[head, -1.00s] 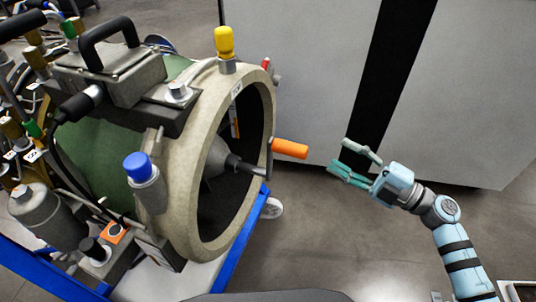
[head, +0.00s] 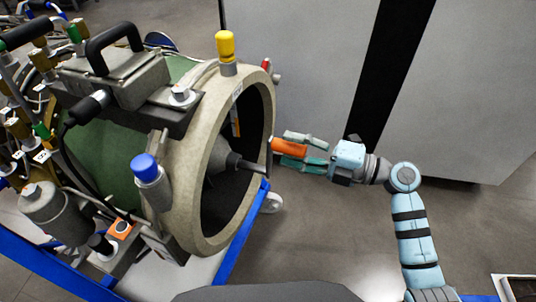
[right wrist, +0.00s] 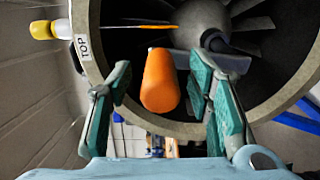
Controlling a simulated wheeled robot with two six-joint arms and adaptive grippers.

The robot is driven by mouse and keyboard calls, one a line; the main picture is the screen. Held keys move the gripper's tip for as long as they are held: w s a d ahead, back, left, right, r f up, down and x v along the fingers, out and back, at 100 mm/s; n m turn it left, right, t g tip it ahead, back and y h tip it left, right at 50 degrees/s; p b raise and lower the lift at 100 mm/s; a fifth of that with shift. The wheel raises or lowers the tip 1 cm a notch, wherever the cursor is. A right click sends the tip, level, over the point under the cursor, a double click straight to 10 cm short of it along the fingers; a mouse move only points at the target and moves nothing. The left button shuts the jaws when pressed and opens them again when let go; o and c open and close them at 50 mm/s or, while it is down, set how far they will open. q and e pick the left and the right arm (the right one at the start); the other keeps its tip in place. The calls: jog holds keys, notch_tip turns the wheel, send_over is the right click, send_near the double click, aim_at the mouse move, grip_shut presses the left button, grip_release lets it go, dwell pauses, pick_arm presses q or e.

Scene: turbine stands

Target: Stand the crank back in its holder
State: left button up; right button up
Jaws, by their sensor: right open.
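The crank has an orange handle (head: 289,146) that sticks out to the right in front of the turbine's open ring. Its grey arm shows at the ring's mouth, by the shaft at the hub. In the right wrist view the orange handle (right wrist: 160,82) points towards me, between the fingers. My right gripper (head: 288,149) is open, with one finger on each side of the handle; a gap shows on both sides in the wrist view. I cannot make out the crank's holder. My left gripper is not in view.
The turbine housing (head: 190,190), with a blue-capped fitting (head: 146,167) and a yellow-capped one (head: 226,44), fills the left on a blue-framed stand (head: 238,238). A grey cabinet (head: 315,60) stands behind. The floor below my right arm is clear.

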dwell(0.4)
jog(key=shift+p, duration=0.3)
grip_shut()
